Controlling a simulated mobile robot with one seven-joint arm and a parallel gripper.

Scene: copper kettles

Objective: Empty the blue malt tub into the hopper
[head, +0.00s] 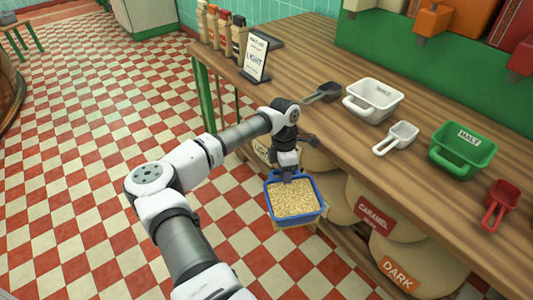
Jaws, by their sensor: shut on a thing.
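The blue tub (298,221) is full of pale malt grain (295,199) and hangs in the air in front of the counter, roughly level. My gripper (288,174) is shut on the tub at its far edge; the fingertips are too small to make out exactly. I cannot pick out a hopper for certain in the head view. A green tub (462,152) labelled MALT and a white tub (375,98) stand on the counter.
The wooden counter (335,140) also bears a dark scoop (323,92), a white scoop (397,137), a red scoop (500,203), a LIGHT sign (257,60) and several bottles (225,30). Sacks (376,218) sit below it.

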